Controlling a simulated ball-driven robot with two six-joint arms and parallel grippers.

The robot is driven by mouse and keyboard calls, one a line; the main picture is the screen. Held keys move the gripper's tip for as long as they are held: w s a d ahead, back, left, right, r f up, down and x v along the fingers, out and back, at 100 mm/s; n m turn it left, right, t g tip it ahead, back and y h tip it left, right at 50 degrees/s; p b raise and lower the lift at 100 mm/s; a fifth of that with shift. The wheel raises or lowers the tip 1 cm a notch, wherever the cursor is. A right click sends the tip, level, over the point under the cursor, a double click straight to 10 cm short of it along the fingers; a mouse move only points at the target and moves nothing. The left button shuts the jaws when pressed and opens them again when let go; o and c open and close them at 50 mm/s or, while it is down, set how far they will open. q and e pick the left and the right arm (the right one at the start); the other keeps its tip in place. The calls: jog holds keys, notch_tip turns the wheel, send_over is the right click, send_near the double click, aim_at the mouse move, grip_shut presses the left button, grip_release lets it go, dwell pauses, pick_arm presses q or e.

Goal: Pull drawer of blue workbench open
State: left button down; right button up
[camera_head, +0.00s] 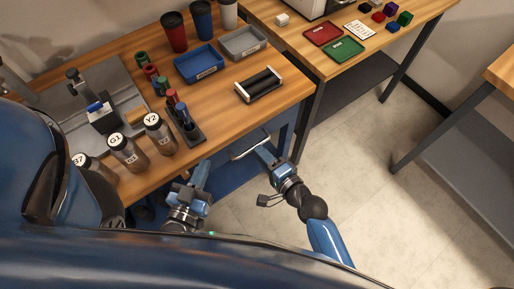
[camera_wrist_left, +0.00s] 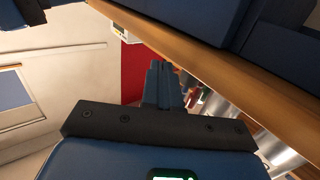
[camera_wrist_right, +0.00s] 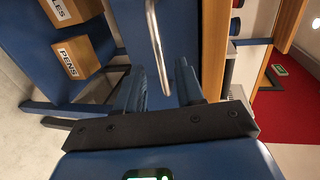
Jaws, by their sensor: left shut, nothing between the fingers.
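The blue workbench (camera_head: 282,141) has a wooden top, and its blue front shows below the edge. A silver bar handle (camera_head: 250,144) stands out from that front. My right gripper (camera_head: 264,151) is at the handle. In the right wrist view its fingers are apart, and the handle (camera_wrist_right: 156,40) runs into the gap between them; contact is unclear. My left gripper (camera_head: 201,172) is shut and empty beside the bench's front edge, left of the handle. Its closed fingers (camera_wrist_left: 163,83) show in the left wrist view. I cannot tell how far the drawer stands out.
Bottles (camera_head: 128,153), a marker holder (camera_head: 187,128), a blue tray (camera_head: 198,64) and a black roller device (camera_head: 259,84) stand on the bench. Cardboard boxes, one labelled PENS (camera_wrist_right: 78,57), show in the right wrist view. Bare floor (camera_head: 345,165) lies to the right.

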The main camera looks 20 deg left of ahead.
jog(key=shift+x, duration=1.7)
grip_shut()
